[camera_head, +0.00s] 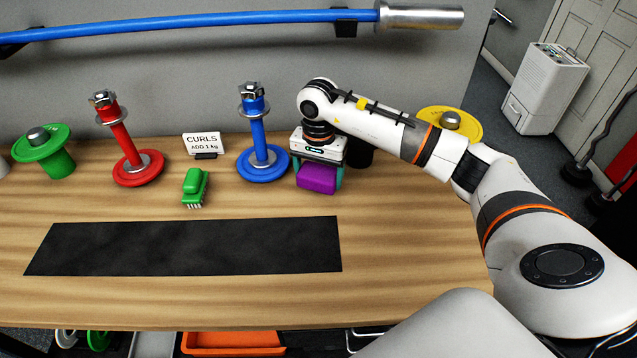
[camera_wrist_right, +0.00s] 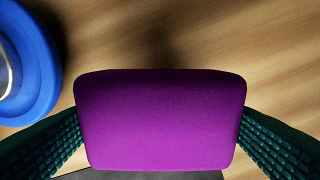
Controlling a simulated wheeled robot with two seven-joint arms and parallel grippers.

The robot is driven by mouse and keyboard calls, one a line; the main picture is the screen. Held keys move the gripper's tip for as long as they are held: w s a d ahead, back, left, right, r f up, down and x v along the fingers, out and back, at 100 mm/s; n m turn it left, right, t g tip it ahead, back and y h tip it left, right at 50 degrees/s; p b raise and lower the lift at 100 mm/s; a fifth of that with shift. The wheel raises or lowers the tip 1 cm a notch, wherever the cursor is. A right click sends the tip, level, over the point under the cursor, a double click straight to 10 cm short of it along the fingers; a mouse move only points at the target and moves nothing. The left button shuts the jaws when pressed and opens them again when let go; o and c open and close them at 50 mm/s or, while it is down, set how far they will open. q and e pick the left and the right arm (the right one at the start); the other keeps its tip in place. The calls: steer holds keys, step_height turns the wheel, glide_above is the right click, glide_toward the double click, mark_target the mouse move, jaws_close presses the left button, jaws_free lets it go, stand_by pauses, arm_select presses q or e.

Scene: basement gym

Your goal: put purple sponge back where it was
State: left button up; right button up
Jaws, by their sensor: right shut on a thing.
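The purple sponge (camera_head: 317,179) is a small rounded block at the right of the wooden table, just right of the blue stand. My right gripper (camera_head: 318,172) is shut on it from above, one finger on each side. In the right wrist view the sponge (camera_wrist_right: 160,120) fills the middle, between two dark green ridged fingers, with wood grain beyond it. I cannot tell whether its underside touches the table. My left gripper is not in view.
A blue stand (camera_head: 262,163) is close left of the sponge. Further left are a green brush (camera_head: 195,187), a sign (camera_head: 203,144), a red stand (camera_head: 137,166) and a green piece (camera_head: 45,150). A yellow-topped piece (camera_head: 451,122) is behind my right arm. The black mat (camera_head: 185,246) in front is bare.

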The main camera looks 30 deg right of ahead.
mark_target(318, 185)
step_height(318, 185, down, 3)
steer(key=shift+a+f+p, duration=0.1)
steer(key=shift+p, duration=0.25)
steer(key=shift+f, duration=0.25)
steer(key=shift+f, duration=0.1)
steer(key=shift+f+b, duration=0.1)
steer(key=shift+b, duration=0.2)
steer(key=o, duration=0.9)
steer(key=shift+r+p, duration=0.25)
steer(key=shift+p, duration=0.05)
step_height(318, 185, up, 12)
steer(key=b, duration=0.2)
steer(key=shift+b, duration=0.35)
